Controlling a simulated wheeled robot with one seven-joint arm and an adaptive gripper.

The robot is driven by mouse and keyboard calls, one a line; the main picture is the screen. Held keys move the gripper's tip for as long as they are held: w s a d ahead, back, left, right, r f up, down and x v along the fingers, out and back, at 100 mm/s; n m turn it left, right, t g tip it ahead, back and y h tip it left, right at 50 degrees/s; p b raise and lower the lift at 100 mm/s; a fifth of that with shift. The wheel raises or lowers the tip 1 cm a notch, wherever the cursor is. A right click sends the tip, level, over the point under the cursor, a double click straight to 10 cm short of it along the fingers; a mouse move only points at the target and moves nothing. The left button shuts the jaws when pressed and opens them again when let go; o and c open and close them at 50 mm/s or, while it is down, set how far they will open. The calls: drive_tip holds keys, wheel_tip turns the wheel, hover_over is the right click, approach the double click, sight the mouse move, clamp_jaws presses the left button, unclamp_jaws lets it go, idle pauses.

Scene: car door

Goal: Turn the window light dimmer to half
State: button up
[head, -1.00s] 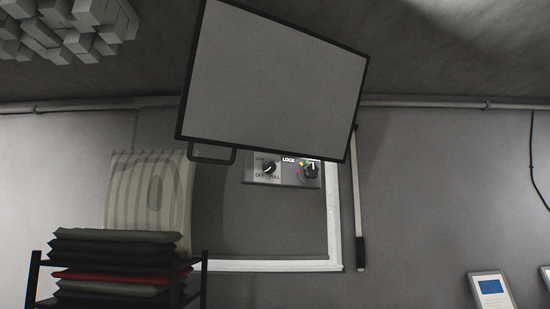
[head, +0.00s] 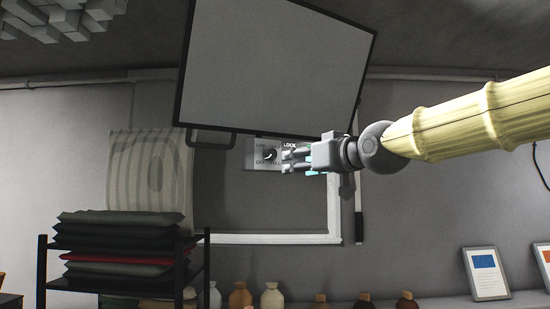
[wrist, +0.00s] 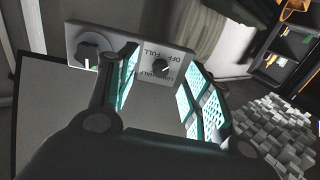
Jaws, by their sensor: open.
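The dimmer knob (head: 270,155), small and dark with a white mark, sits on a pale control panel (head: 251,163) marked OFF, FULL, LOW and HALF. In the wrist view the same dimmer knob (wrist: 160,71) shows its mark leaning to the side of OFF. My gripper (head: 286,159) is open and empty, close to the panel on the right of the knob in the head view. In the wrist view my gripper's fingers (wrist: 160,90) spread to either side of the dimmer. I cannot tell whether they touch it.
A second dark knob (wrist: 88,55) is on the panel beside the dimmer. A grey hinged-looking board (head: 275,65) with a handle hangs tilted above the panel. A rack (head: 120,284) of cushions stands at left. Several bottles (head: 272,299) line the shelf below.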

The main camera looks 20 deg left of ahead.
sight(273, 154)
drive_tip(key=shift+y, duration=0.3)
drive_tip(key=w+a+r+p, duration=0.1)
drive_tip(key=w+a, duration=0.1)
drive_tip(key=w+a+r+p, duration=0.1)
drive_tip(key=w+a+p, duration=0.1)
drive_tip(key=a, duration=0.1)
drive_tip(key=w+a+r+p, duration=0.1)
drive_tip(key=w+a+p, duration=0.1)
drive_tip(key=a, duration=0.1)
drive_tip(key=shift+a+r, duration=0.1)
drive_tip(key=c, duration=1)
